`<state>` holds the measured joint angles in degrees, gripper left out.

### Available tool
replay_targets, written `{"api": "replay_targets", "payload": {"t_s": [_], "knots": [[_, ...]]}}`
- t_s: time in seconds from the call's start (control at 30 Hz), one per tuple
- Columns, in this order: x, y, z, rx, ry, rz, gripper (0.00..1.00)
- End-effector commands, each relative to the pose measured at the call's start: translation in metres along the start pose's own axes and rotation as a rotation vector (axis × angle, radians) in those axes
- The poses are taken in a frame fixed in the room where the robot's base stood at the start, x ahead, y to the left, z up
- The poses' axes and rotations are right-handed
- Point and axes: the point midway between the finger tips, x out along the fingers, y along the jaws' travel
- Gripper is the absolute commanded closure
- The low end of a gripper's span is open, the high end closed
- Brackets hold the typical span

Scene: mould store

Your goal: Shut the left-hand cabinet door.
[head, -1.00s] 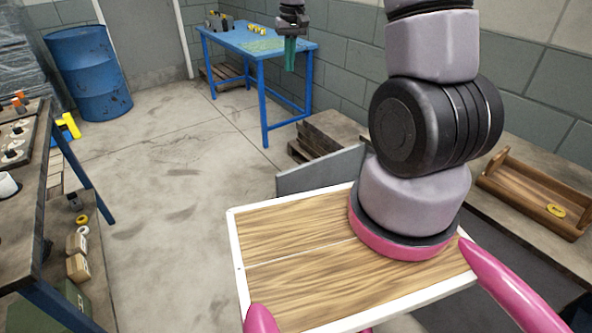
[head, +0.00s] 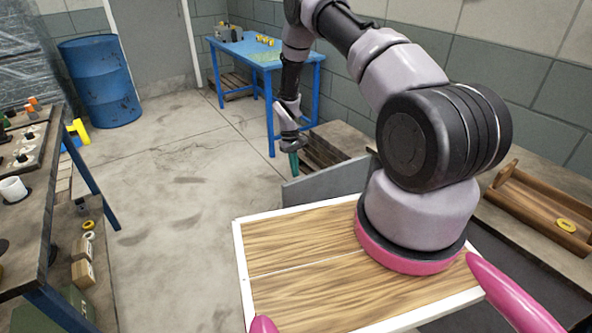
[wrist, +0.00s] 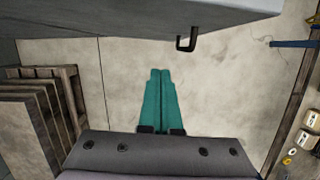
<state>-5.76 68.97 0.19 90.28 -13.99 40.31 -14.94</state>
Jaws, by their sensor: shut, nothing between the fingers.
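A grey cabinet door (head: 325,187) stands open, jutting out from the bench at the right, just beyond my wooden deck in the head view. In the wrist view the door (wrist: 140,18) fills the top edge and bears a black bar handle (wrist: 187,38). The handle is hidden in the head view. My gripper (head: 294,168) is low, at the far side of the door. Its teal fingers are together and empty; in the wrist view the fingertips (wrist: 160,72) point towards the door, with floor showing between. Most of the cabinet front is hidden.
Stacked wooden pallets (head: 328,150) lie by the wall close to my gripper. A blue table (head: 262,50) and a blue drum (head: 98,82) stand further back. A workbench (head: 45,205) is at the left. The floor (head: 170,185) between is clear.

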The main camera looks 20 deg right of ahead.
Motion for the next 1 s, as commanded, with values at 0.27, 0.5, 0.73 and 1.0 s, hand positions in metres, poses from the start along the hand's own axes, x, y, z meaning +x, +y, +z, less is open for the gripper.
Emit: {"api": "replay_targets", "payload": {"t_s": [0.27, 0.5, 0.73, 1.0], "knots": [[0.062, 0.000, 0.001, 0.001, -0.002, 0.000, 1.00], [0.074, 0.000, 0.029, 0.002, -0.001, 0.000, 1.00], [0.076, 0.000, 0.039, 0.002, 0.000, 0.000, 1.00], [0.076, 0.000, 0.039, 0.002, 0.000, 0.000, 1.00]]}}
